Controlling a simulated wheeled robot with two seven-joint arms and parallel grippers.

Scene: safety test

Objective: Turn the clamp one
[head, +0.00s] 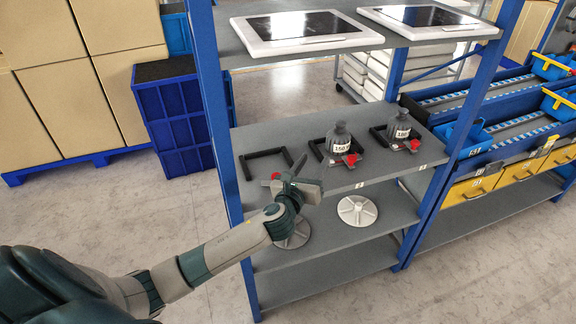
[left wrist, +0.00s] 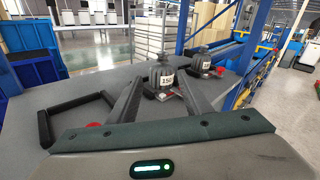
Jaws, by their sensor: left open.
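The leftmost clamp, a black frame (head: 266,155) with a red part (head: 276,176), lies empty on the middle shelf; the frame also shows in the left wrist view (left wrist: 44,128). A second black frame (head: 318,150) holds a dark grey weight (head: 340,138) marked 150, with a red part (head: 351,160) beside it. A third frame (head: 378,136) holds another grey weight (head: 401,124). My left gripper (head: 308,186) is open and empty at the shelf's front edge, partly covering the first clamp's front. In the left wrist view its fingers (left wrist: 160,98) point towards the 150 weight (left wrist: 162,75). My right gripper is out of view.
Blue posts (head: 213,100) frame the shelf on the left. White panels (head: 305,30) lie on the shelf above. Pale round discs (head: 357,210) rest on the lower shelf. A blue crate stack (head: 175,115) stands left, and yellow bins (head: 520,168) are right.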

